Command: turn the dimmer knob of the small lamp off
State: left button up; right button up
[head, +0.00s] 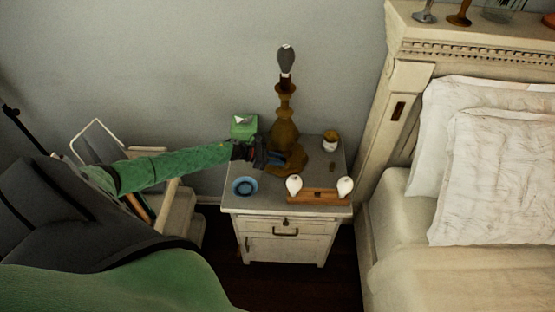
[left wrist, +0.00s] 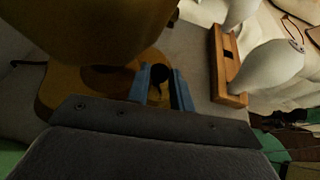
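The small lamp (head: 284,132) has a turned brown body and a grey bulb on top. It stands upright at the back of the nightstand. In the left wrist view its brown base (left wrist: 58,90) is close up. My left gripper (head: 276,158) reaches the front left of that base. In the left wrist view its two blue fingers (left wrist: 161,88) stand a small gap apart, one on each side of a dark round knob (left wrist: 160,74). I cannot tell whether they press on it. In the head view the gripper hides the knob. My right gripper is not in view.
The nightstand (head: 270,217) also holds a blue round dish (head: 244,186), a green tissue box (head: 244,126), a small jar (head: 330,141) and a wooden stand (head: 318,196) with two white bulb-shaped pieces. A bed with pillows (head: 497,165) is at right; a chair (head: 182,208) is at left.

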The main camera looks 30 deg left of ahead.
pick_arm(q)
grip_shut()
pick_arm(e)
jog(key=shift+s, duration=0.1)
